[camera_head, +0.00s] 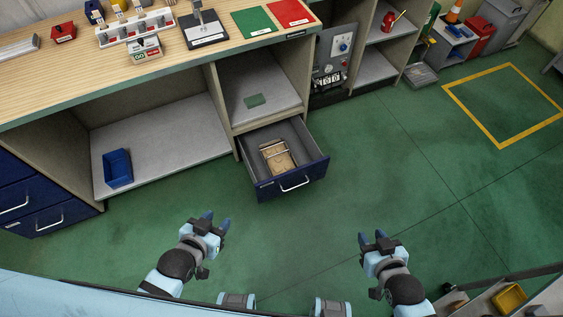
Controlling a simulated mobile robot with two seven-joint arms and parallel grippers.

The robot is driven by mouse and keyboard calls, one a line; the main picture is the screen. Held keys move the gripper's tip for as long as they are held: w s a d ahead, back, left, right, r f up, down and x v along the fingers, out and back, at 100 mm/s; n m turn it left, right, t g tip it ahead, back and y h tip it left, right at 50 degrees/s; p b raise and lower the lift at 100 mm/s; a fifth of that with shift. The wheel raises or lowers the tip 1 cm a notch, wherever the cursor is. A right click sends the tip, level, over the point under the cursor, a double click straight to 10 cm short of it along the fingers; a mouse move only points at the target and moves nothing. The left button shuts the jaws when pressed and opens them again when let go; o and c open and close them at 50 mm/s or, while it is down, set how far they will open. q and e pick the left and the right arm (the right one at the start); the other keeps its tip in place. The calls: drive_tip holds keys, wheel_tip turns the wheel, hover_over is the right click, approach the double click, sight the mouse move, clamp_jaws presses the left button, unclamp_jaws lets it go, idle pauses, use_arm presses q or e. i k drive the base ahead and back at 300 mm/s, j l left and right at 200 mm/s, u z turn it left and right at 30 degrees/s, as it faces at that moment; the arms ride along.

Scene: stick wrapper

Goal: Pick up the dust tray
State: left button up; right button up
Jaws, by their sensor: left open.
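No thing here is plainly marked as the dust tray. A shallow grey tray (421,75) lies on the floor beside the shelf unit at the upper right. A blue open bin (118,168) stands on the lower left shelf under the bench. I cannot tell which of them is the dust tray. My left gripper (216,220) is open and empty above the floor, in front of the bench and left of the open drawer. My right gripper (372,237) is open and empty, to the right of the drawer. Both are apart from the trays.
An open blue-fronted drawer (285,188) juts out from the bench and holds a light wooden item (278,158). The bench top (90,75) carries several items. Green floor (420,170) is clear to the right.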

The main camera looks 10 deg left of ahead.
sight(278, 158)
drive_tip(key=i+l+u, duration=0.1)
drive_tip(key=i+u, duration=0.25)
drive_tip(key=i, duration=0.85)
drive_tip(key=u, duration=1.25)
